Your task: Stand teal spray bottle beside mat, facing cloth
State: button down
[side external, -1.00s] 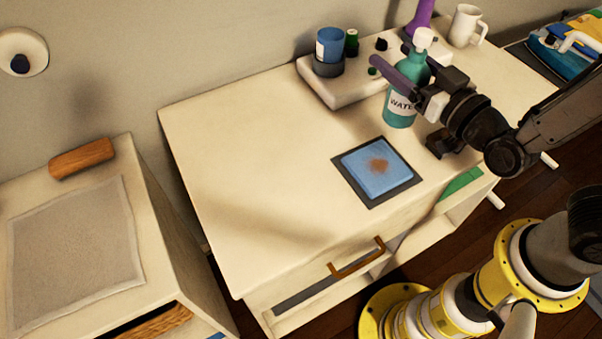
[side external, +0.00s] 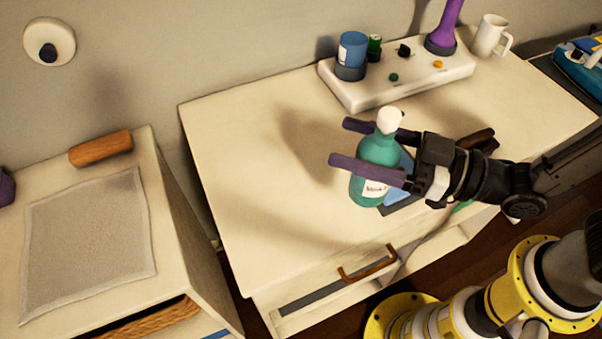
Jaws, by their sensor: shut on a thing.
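The teal spray bottle (side external: 378,152) has a white top and a white label. It is upright between the purple fingers of my gripper (side external: 362,146), which is shut on it. The bottle is at the left side of the dark mat (side external: 402,207) and hides much of it. The blue cloth (side external: 400,192) lies on the mat, mostly hidden behind the bottle and my gripper. I cannot tell whether the bottle's base touches the table or hangs just above it.
A white tray (side external: 400,96) with a blue container (side external: 352,50) and a purple object (side external: 443,28) stands at the back. A white mug (side external: 491,36) is at the back right. The tabletop left of the bottle is clear. A lower cabinet with a grey cloth (side external: 88,243) is at left.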

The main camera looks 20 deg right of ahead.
aim_at(371, 193)
jog(key=w+a+f, duration=0.6)
jog(key=f, duration=0.4)
jog(key=shift+f, duration=0.25)
grip_release()
jog(key=shift+f, duration=0.2)
jog(key=shift+r, duration=0.1)
jog(key=v, duration=1.2)
jog(key=shift+d+r, duration=0.1)
jog(key=shift+r, duration=0.05)
